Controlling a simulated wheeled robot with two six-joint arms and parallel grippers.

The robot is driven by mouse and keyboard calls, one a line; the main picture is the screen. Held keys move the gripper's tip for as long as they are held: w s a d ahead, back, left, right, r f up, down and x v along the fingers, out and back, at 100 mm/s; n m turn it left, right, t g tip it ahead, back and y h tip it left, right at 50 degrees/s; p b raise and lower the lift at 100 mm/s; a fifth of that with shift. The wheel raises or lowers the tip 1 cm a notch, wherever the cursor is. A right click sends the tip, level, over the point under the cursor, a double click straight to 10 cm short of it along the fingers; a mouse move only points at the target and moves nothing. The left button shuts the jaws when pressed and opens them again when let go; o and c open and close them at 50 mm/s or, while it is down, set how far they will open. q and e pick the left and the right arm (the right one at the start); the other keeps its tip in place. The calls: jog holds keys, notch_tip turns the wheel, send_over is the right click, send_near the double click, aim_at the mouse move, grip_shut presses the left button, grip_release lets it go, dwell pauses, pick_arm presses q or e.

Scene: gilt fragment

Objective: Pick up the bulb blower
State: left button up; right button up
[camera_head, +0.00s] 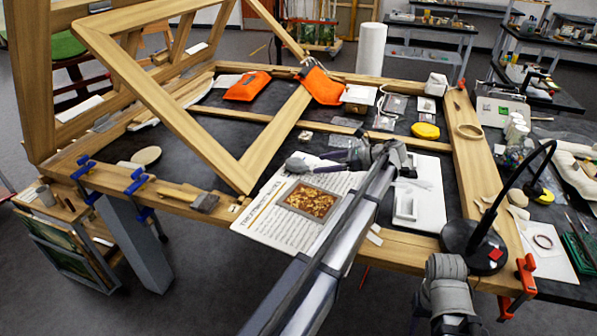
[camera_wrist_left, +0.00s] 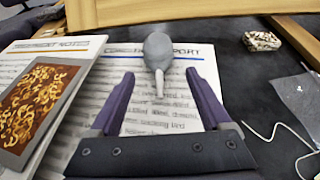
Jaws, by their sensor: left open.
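The bulb blower is grey, with a rounded bulb and a narrow nozzle. In the left wrist view the bulb blower (camera_wrist_left: 158,48) lies ahead on the printed report sheets, its nozzle pointing back between my fingers. In the head view the bulb blower (camera_head: 297,162) lies near the top of the sheets, left of my left gripper (camera_head: 334,151). The purple fingers of my left gripper (camera_wrist_left: 159,75) are apart, one on each side of the nozzle, with the bulb beyond the tips. My right gripper does not show.
A gilt fragment panel (camera_head: 308,201) lies on the sheets close by. A wooden frame (camera_head: 180,110) leans over the table on the left. Orange cloths (camera_head: 248,86), a yellow item (camera_head: 425,131), a white tray (camera_head: 405,204) and a black lamp (camera_head: 474,244) stand around.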

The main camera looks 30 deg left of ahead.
aim_at(303, 165)
pick_arm(q)
jog(key=shift+r+b+x, duration=0.1)
jog(key=shift+b+x, duration=0.55)
jog(key=shift+x, duration=1.3)
jog(key=shift+r+b+x, duration=0.15)
jog(key=shift+b+x, duration=0.5)
jog(key=shift+x, duration=1.35)
jog(key=shift+s, duration=0.15)
jog(key=c, duration=1.2)
